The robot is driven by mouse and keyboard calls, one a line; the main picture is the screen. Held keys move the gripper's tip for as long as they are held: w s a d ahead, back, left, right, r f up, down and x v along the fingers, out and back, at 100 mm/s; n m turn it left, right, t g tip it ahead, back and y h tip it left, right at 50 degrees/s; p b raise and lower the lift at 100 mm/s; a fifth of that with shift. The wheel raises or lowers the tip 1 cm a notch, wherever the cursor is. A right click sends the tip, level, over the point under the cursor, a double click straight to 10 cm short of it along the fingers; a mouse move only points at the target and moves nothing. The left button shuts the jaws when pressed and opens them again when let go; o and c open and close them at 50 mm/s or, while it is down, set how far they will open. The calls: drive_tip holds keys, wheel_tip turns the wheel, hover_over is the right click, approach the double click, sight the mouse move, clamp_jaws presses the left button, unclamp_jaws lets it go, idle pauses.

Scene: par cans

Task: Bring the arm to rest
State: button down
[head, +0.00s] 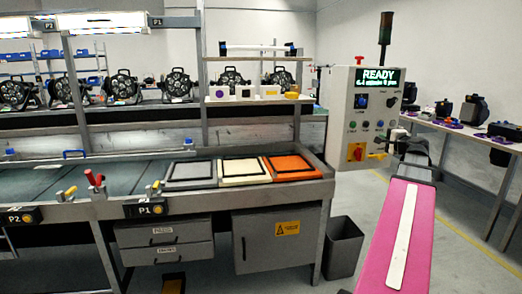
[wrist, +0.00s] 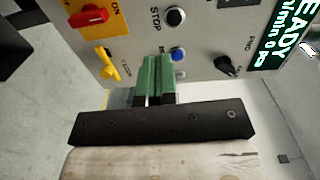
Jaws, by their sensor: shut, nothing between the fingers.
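My gripper (wrist: 157,60) shows in the wrist view as two green fingers closed together, with nothing between them. The fingertips point at the grey control panel (wrist: 205,25), just beside a blue button (wrist: 178,53). I cannot tell whether they touch the panel. In the head view my pink arm reaches forward from the lower right, and its dark end is at the lower right of the same control panel (head: 345,115). The fingers are hard to make out there. The panel's green display (head: 379,77) reads READY.
The panel carries a red switch on yellow (wrist: 90,17), a yellow lever (wrist: 107,65) and a black knob (wrist: 228,65). A workbench (head: 230,200) with several framed trays stands left. A table (head: 465,133) with dark objects stands right. A dark bin (head: 343,248) stands on the floor.

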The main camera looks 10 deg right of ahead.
drive_tip(key=w+a+f+n+g+y, duration=0.1)
drive_tip(key=a+f+n+g+y, duration=0.5)
drive_tip(key=a+f, duration=1.95)
drive_tip(key=s+a+f+n+g+h, duration=0.4)
drive_tip(key=s+a+f+n+g, duration=0.1)
drive_tip(key=s+a+f, duration=0.2)
drive_tip(key=s+a+f+n+g+h, duration=0.3)
drive_tip(key=s+a+f+n+g, duration=0.2)
drive_tip(key=s+a+f, duration=0.3)
wheel_tip(320, 180, down, 4)
drive_tip(key=shift+a+f+n+g+h, duration=0.2)
drive_tip(key=shift+a+n+g+h, duration=0.15)
drive_tip(key=shift+a+g, duration=0.35)
drive_tip(key=shift+d, duration=0.15)
